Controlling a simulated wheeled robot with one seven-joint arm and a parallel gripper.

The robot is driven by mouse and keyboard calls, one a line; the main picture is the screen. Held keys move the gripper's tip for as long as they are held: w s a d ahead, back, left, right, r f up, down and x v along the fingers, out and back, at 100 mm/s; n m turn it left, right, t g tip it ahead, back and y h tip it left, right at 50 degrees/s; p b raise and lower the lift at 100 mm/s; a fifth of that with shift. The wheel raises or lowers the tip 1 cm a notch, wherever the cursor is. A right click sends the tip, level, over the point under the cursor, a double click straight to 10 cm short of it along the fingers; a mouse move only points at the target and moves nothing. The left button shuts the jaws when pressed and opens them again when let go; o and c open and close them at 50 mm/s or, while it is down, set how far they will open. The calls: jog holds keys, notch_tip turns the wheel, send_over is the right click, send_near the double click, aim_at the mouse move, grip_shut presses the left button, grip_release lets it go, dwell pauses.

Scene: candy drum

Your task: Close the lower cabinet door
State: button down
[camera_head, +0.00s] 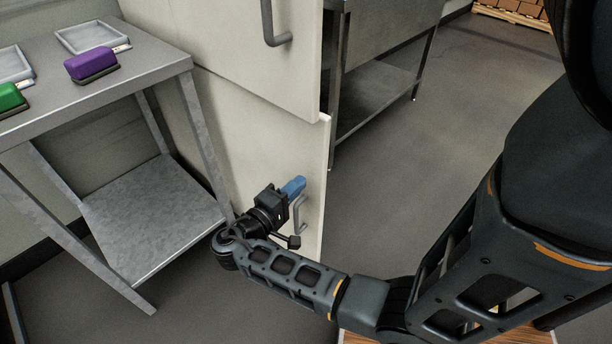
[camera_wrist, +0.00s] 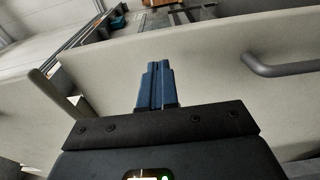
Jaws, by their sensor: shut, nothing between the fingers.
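The lower cabinet door (camera_head: 235,135) is a pale cream panel below the upper door (camera_head: 245,50). Its right edge stands out slightly past the upper door's edge, so it looks a little ajar. A grey bar handle (camera_head: 300,214) is on it near that edge. My gripper (camera_head: 295,186) has its blue fingers together and empty, in front of the door just above the handle. In the wrist view the shut fingers (camera_wrist: 155,84) point at a pale panel (camera_wrist: 205,70), with a grey handle (camera_wrist: 282,68) to the right. I cannot tell whether the fingertips touch the door.
A metal table (camera_head: 150,60) at left holds a purple block (camera_head: 91,64), a green block (camera_head: 11,98) and grey trays (camera_head: 86,36). Its lower shelf (camera_head: 150,215) is close to my wrist. Another steel table (camera_head: 372,95) stands behind the cabinet. Floor (camera_head: 430,150) to the right is clear.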

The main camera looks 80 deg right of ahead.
aim_at(314, 170)
jog(key=shift+x, duration=2.05)
jog(key=shift+d, duration=0.1)
